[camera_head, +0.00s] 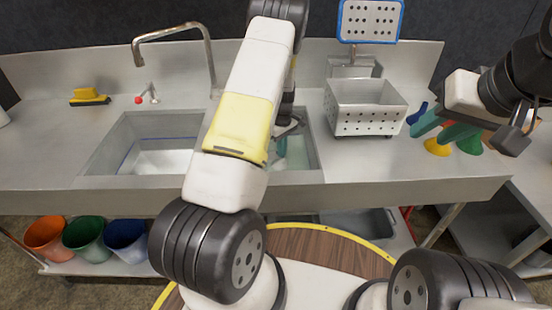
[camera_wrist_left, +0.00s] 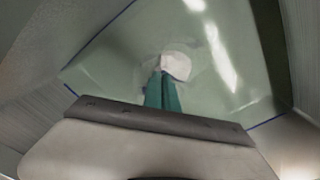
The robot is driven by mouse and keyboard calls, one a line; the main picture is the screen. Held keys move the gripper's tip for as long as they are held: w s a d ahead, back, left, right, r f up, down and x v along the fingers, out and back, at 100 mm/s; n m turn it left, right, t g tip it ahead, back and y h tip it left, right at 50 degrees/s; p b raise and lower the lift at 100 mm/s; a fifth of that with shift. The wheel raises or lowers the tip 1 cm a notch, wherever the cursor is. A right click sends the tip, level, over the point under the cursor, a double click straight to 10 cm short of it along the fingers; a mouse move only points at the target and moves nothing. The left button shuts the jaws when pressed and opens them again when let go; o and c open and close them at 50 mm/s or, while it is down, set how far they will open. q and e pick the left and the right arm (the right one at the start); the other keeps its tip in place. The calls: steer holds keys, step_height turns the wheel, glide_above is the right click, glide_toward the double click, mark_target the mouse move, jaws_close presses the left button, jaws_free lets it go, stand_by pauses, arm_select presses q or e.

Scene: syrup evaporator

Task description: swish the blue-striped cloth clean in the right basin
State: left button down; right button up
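The right basin (camera_head: 312,152) is partly hidden behind my left arm in the head view. My left gripper (camera_head: 281,148) reaches down into it. In the left wrist view, the teal fingers of my left gripper (camera_wrist_left: 163,92) are close together, with a crumpled whitish cloth (camera_wrist_left: 177,66) at their tips. The cloth is in greenish, shiny water; I cannot make out its blue stripes. In the head view the cloth is hidden or too small to tell. My right gripper (camera_head: 429,132) is open and empty above the counter at the right, its teal fingers apart.
The left basin (camera_head: 105,150) has a blue line on its wall; a faucet (camera_head: 210,62) rises behind the basins. A perforated metal basket (camera_head: 366,118) stands right of the right basin. Yellow (camera_head: 437,148) and green (camera_head: 471,145) funnels stand near my right gripper. A yellow brush (camera_head: 88,96) lies back left.

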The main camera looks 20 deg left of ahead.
arm_select(q)
steer(key=s+a+r, duration=0.1)
steer(key=a+r, duration=0.2)
steer(key=r, duration=1.4)
steer(key=s+a+r, duration=0.1)
steer(key=a+r, duration=0.2)
steer(key=r, duration=1.5)
steer(key=shift+a, duration=0.25)
